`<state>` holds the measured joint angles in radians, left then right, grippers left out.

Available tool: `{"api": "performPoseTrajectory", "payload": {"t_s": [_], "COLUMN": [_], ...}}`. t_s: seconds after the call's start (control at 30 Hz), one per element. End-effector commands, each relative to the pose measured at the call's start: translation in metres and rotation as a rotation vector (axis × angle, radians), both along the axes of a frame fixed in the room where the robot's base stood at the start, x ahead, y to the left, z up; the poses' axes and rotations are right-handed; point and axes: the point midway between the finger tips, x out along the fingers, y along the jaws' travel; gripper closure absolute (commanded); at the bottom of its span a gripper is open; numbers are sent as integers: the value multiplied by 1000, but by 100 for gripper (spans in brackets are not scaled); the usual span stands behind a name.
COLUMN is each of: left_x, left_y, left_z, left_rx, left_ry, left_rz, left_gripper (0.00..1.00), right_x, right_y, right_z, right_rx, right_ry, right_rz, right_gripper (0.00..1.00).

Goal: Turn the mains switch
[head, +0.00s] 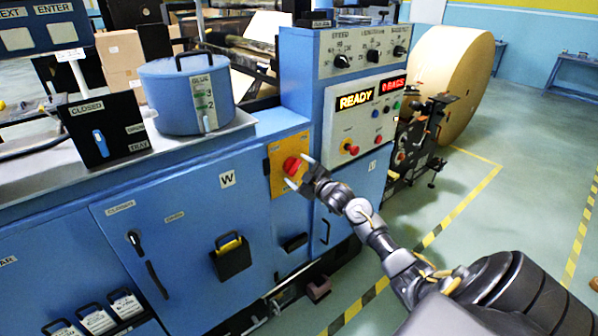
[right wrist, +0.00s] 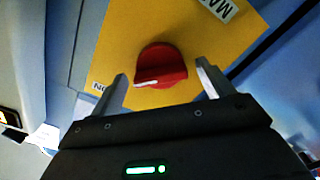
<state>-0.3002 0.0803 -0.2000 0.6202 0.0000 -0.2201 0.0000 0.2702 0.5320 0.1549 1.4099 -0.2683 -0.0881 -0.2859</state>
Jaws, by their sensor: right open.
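The mains switch is a red rotary knob (head: 292,166) on a yellow plate (head: 276,180) on the front of the blue machine. In the right wrist view the red knob (right wrist: 160,66) has a white mark on its lower left edge, and the yellow plate (right wrist: 180,30) carries partly visible labels. My right gripper (head: 300,174) is open right in front of the knob. In the right wrist view its fingers (right wrist: 162,82) stand either side of the knob, with visible gaps. I cannot tell whether the fingertips reach past its face. My left gripper is not in view.
A control panel (head: 364,110) with a lit READY display and buttons is above right of the switch. A blue glue pot (head: 187,95) and a black box marked CLOSED (head: 103,130) stand on the counter. A large kraft roll (head: 455,80) is behind.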

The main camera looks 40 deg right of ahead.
Motion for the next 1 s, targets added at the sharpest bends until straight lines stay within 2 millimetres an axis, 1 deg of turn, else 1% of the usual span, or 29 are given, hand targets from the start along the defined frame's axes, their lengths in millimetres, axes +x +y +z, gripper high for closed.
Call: {"api": "performPoseTrajectory", "payload": {"t_s": [0.03,0.37,0.67,0.87,1.0], "left_x": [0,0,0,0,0], "left_y": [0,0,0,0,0], "left_z": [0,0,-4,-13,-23], "left_rx": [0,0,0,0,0], "left_ry": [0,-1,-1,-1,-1], "left_rz": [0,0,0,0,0], "left_gripper": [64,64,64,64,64], "right_x": [0,0,0,0,0], "right_y": [0,0,0,0,0], "right_z": [0,0,-1,-3,-3], "right_rx": [0,0,-39,-150,-268], "right_ry": [0,0,2,4,6], "right_rz": [0,0,0,1,1], "right_gripper": [21,64,65,65,65]}}
